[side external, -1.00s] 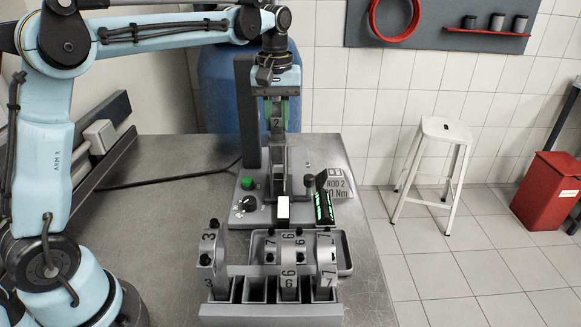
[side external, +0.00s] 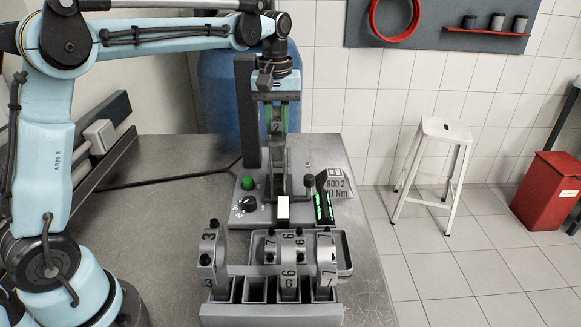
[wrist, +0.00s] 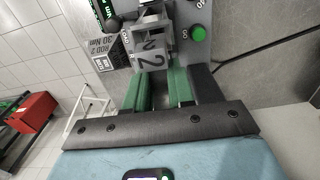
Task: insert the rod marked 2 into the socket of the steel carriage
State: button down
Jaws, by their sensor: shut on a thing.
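The rod marked 2 (side external: 276,127) is grey and hangs roughly upright in the side external view. My gripper (side external: 276,113) is shut on its upper part, with a green pad on each side. In the wrist view, the rod (wrist: 153,58) shows its black 2 beyond my green fingers (wrist: 158,78). The steel carriage (side external: 273,184) appears to be the grey part on the test stand below the rod. The rod's lower end overlaps it in the picture. The socket is hidden, so I cannot tell whether the rod's end is inside it.
The stand has a dark column (side external: 246,110), a green button (side external: 248,183), a black knob (side external: 246,203), a lever (side external: 309,183) and a green-lit display (side external: 324,206). A "ROD 2" sign (side external: 338,188) stands at right. In front, a rack (side external: 270,313) holds rods marked 3, 6 and 7.

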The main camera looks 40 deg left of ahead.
jog(key=shift+f, duration=2.7)
dwell(1.5)
dwell(0.4)
jog(key=shift+c, duration=2.4)
grip_release()
jog(key=shift+r, duration=3.2)
